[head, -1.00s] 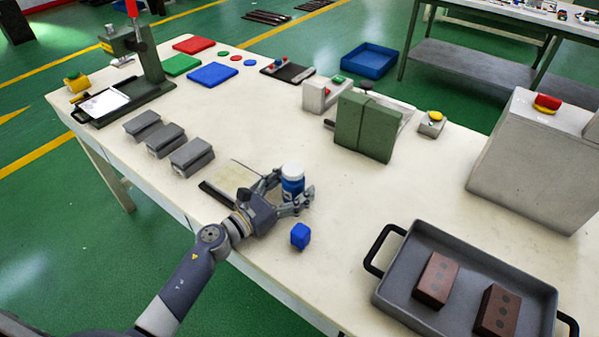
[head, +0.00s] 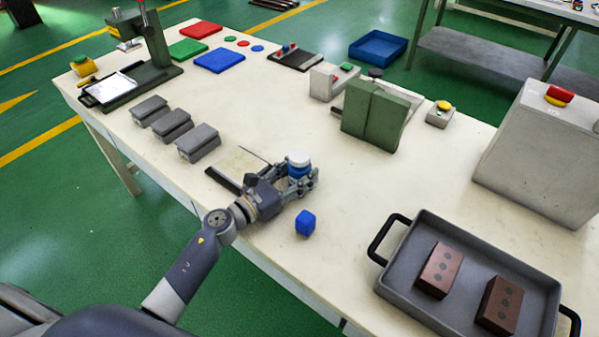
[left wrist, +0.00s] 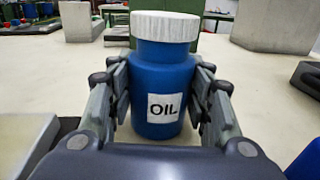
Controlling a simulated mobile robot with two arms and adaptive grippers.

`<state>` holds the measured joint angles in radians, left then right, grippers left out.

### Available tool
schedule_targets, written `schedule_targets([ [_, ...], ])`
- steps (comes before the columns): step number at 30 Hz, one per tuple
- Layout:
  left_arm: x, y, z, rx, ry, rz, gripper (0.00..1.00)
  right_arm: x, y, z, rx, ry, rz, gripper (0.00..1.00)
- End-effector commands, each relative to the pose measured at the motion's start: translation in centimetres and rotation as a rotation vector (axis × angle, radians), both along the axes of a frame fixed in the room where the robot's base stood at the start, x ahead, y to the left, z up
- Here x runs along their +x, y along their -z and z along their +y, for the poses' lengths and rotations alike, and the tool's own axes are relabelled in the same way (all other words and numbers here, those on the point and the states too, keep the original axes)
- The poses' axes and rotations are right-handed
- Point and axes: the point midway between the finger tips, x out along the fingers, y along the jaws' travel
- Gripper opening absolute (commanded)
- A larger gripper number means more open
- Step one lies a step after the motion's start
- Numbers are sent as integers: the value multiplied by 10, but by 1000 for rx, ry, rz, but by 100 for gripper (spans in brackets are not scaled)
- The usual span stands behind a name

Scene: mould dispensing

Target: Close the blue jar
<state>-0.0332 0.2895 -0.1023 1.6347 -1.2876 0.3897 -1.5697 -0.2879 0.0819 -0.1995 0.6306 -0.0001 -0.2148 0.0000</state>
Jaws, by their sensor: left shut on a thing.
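The blue jar (left wrist: 160,85) has a white lid (left wrist: 164,26) on its top and a white label reading OIL. It stands upright between the fingers of my left gripper (left wrist: 160,115), which is shut on its body. In the head view the jar (head: 299,170) is near the table's front edge, partly hidden by the fingers of my left gripper (head: 304,182). The lid (head: 299,157) shows above the fingers. I cannot tell whether the lid is screwed tight. My right gripper is not in view.
A blue cube (head: 305,223) lies just in front of the jar. A grey tray (head: 400,287) with two brown bricks is at the right. A green block (head: 371,116) stands behind. Grey moulds (head: 172,125) lie to the left. The table (head: 330,185) is clear right of the jar.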

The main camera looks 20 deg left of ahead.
Motion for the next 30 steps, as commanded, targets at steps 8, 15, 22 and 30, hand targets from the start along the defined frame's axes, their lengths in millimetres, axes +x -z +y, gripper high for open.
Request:
schedule_targets([
  [8, 0, -30, 0, 5, 3, -7, 13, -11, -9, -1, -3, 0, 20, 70],
  [15, -34, -34, 21, 2, 1, 0, 13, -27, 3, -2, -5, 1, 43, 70],
  [22, -82, -38, 49, 1, 0, 0, 13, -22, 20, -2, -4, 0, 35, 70],
  [30, -121, -45, 73, 0, 1, -1, 13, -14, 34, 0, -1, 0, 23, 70],
])
